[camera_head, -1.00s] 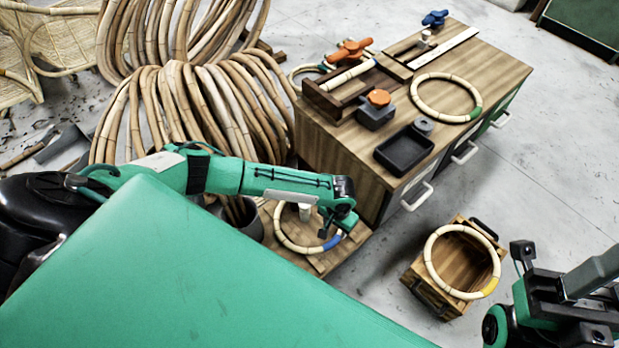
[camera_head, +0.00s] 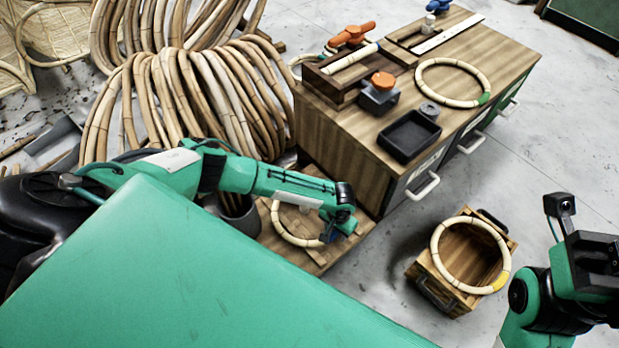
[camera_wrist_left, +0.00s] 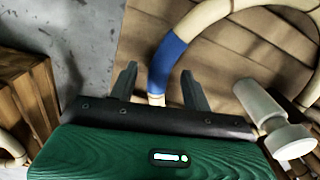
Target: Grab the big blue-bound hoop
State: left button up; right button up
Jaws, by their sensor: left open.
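The blue-bound hoop (camera_head: 283,231) is a pale rattan ring lying on a low wooden platform, partly hidden by my left arm. Its blue band (camera_wrist_left: 167,62) shows in the left wrist view. My left gripper (camera_head: 338,232) is low over the hoop's right side, at the blue band. In the left wrist view its two fingers (camera_wrist_left: 159,88) are apart, with the rattan beside the blue band between them. I cannot tell whether they touch it. My right arm is at the right edge; its fingers are not clear.
A white peg (camera_wrist_left: 262,103) stands beside the left gripper. A wooden crate (camera_head: 428,284) holds a yellow-bound hoop (camera_head: 436,240). The workbench (camera_head: 345,145) carries a green-bound hoop (camera_head: 420,88) and a black tray (camera_head: 409,138). Rattan coils (camera_head: 160,100) stand behind. Floor lies clear between platform and crate.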

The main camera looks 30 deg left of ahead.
pick_arm(q)
jog(key=shift+c, duration=0.4)
grip_shut()
jog(key=shift+r, duration=0.1)
